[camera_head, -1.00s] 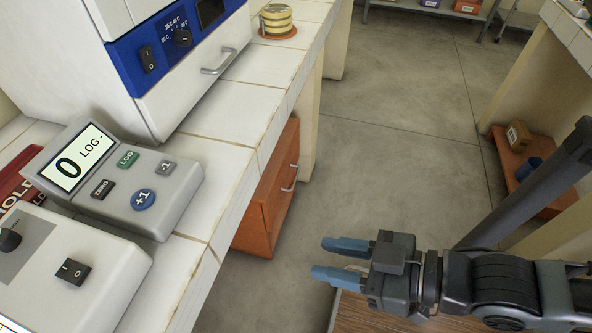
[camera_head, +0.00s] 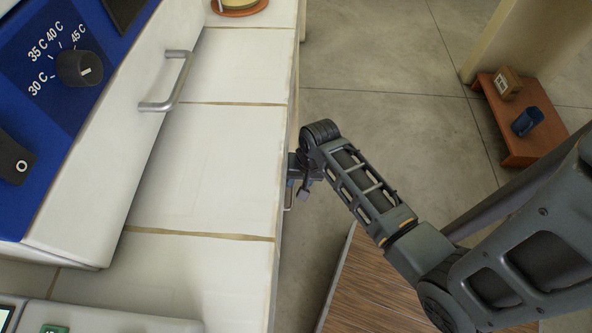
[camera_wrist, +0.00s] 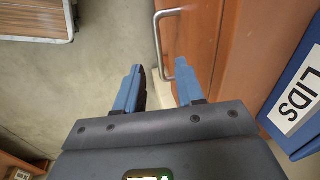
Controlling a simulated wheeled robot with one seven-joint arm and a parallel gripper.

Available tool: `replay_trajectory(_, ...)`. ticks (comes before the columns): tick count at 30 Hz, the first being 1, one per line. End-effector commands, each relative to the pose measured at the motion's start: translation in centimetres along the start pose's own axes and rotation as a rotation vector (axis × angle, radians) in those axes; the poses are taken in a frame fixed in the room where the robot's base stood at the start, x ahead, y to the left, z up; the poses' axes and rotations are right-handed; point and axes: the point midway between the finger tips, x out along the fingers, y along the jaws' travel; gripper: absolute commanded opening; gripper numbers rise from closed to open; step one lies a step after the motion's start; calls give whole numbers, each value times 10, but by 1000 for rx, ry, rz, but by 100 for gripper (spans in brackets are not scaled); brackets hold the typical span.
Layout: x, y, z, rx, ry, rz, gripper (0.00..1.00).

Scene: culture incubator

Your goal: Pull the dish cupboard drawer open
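The dish cupboard's orange-brown drawer front (camera_wrist: 195,35) fills the upper middle of the wrist view. Its metal bar handle (camera_wrist: 158,42) also shows in the head view (camera_head: 288,197), beside the counter edge. My gripper (camera_wrist: 158,67) is open, with blue fingers spread and pointing at the drawer front. The lower part of the handle shows between the fingertips; no grip on it is visible. In the head view my gripper (camera_head: 298,172) is partly hidden by my wrist, and the counter hides most of the cupboard.
A blue box labelled LIDS (camera_wrist: 298,100) is at the right of the wrist view. The white tiled counter (camera_head: 205,160) overhangs the cupboard and carries a machine with a handle (camera_head: 167,82). Open grey floor (camera_head: 390,60) lies right of the counter.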

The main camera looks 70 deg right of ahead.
Motion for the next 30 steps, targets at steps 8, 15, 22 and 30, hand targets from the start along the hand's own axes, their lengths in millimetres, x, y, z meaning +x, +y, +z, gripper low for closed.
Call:
replay_trajectory(8, 13, 2, -10, 45, -43, 18, 38)
replay_trajectory(15, 51, 3, -8, 43, -42, 19, 38)
replay_trajectory(22, 75, 2, -8, 42, -40, 18, 38)
replay_trajectory(30, 80, 2, -7, 42, -39, 17, 38)
